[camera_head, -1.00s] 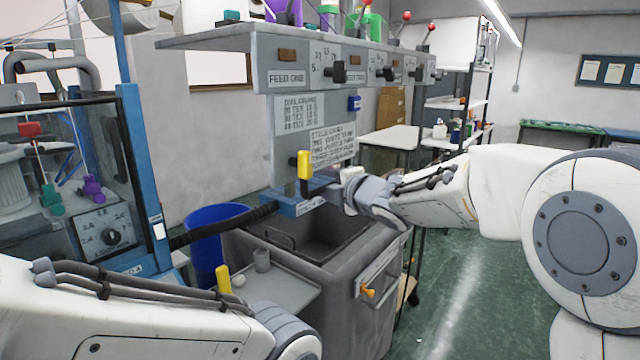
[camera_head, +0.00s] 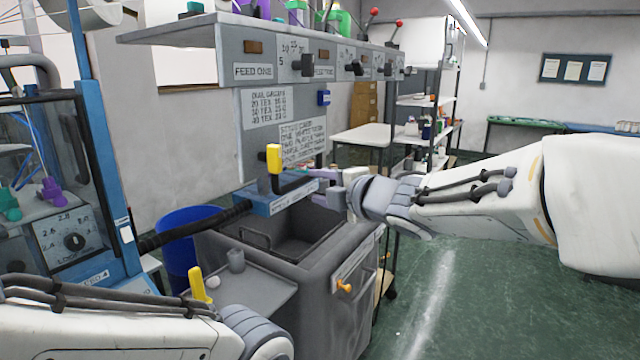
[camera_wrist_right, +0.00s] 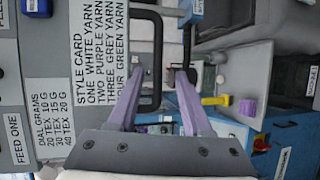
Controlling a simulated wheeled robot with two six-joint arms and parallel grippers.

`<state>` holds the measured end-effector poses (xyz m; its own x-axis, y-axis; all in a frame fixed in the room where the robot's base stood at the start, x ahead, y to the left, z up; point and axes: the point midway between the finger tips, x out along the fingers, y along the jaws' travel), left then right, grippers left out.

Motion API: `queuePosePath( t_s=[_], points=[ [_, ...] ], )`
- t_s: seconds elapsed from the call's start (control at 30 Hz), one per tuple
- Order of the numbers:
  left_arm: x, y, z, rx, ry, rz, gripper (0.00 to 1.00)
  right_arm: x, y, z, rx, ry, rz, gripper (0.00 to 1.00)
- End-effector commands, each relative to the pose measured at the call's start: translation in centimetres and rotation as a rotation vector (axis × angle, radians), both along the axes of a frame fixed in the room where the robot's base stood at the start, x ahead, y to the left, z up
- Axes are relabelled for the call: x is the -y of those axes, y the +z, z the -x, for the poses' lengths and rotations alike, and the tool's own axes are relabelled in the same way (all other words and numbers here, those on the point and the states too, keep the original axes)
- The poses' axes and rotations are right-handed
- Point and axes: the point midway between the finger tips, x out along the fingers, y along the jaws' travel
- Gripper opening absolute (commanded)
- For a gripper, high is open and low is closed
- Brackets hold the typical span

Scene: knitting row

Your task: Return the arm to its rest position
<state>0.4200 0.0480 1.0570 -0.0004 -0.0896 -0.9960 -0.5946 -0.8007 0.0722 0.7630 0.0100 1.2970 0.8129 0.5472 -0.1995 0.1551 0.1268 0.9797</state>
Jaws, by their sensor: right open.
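My right arm (camera_head: 480,208) reaches in from the right in the head view. Its gripper (camera_head: 328,194) is open, with its fingers beside the grey machine's upright panel, right of the yellow-handled lever (camera_head: 274,160). In the right wrist view, the two purple-grey fingers of this gripper (camera_wrist_right: 160,76) stand apart with nothing held between them. My left arm (camera_head: 110,325) lies across the lower left of the head view. Its gripper is outside the picture.
A grey bin-like cabinet (camera_head: 325,278) stands below the right gripper. A shelf with dials (camera_head: 310,50) overhangs it. A blue-framed machine (camera_head: 105,180) and a blue bucket (camera_head: 178,232) are on the left. Green floor (camera_head: 480,300) is clear below the right arm.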

Motion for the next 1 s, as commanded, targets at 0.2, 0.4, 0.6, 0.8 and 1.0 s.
queuePosePath(
  t_s=[0.2, 0.4, 0.6, 0.8, 1.0],
  points=[
    [0.0, 0.0, 0.0, 0.000, 0.000, 0.000, 0.00, 1.5, -8.3, 5.6, -0.477, -0.336, -0.230, 0.49],
    [0.0, 0.0, 0.0, 0.000, 0.000, 0.000, 0.00, 3.5, -18.0, 17.4, -1.014, -0.732, -0.363, 0.49],
    [0.0, 0.0, 0.0, 0.000, 0.000, 0.000, 0.00, 5.1, -22.9, 28.6, -1.374, -1.048, -0.361, 0.49],
    [0.0, 0.0, 0.0, 0.000, 0.000, 0.000, 0.00, 5.7, -24.0, 33.9, -1.521, -1.199, -0.329, 0.49],
    [0.0, 0.0, 0.0, 0.000, 0.000, 0.000, 0.00, 5.8, -24.1, 34.4, -1.533, -1.217, -0.325, 0.49]
  ],
)
